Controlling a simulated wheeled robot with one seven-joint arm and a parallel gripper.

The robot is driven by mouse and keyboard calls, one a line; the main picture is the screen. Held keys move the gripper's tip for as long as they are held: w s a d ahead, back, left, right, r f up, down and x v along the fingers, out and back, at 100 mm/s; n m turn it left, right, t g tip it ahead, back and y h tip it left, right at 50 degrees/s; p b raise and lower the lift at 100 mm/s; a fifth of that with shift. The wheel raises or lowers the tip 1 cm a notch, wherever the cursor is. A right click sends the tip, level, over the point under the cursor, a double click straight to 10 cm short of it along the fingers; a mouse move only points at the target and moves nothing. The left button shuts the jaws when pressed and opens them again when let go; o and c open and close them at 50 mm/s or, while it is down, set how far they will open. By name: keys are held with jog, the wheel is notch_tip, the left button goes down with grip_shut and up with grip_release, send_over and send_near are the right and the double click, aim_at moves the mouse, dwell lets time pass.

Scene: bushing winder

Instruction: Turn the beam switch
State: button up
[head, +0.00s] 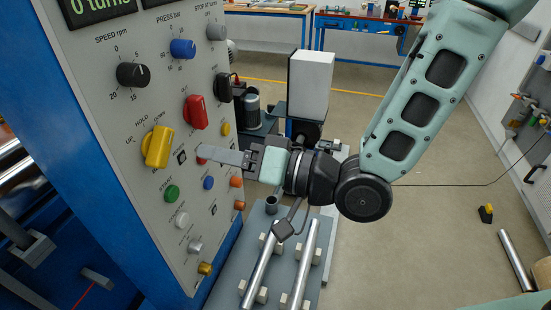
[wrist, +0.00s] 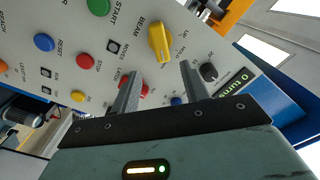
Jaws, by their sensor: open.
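The beam switch is a yellow knob (head: 157,146) on the grey control panel (head: 105,75), with UP and HOLD lettering around its top. In the wrist view the same yellow knob (wrist: 160,42) stands beyond the fingertips, between their lines, with BEAM printed beside it. Its handle looks close to upright on the panel; its exact setting is hard to read. My gripper (head: 200,152) is to the right of the knob, its fingers pointing at the panel. In the wrist view my gripper (wrist: 160,68) is open with nothing between its fingers, apart from the knob.
A red knob (head: 195,112), a black speed knob (head: 132,75) and a blue knob (head: 183,49) sit above. A green start button (head: 171,193) and a blue button (head: 208,183) sit below. A grey bed with metal rods (head: 262,265) lies under my arm.

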jog(key=p+v, duration=0.8)
jog(key=p, duration=0.6)
jog(key=shift+p, duration=0.3)
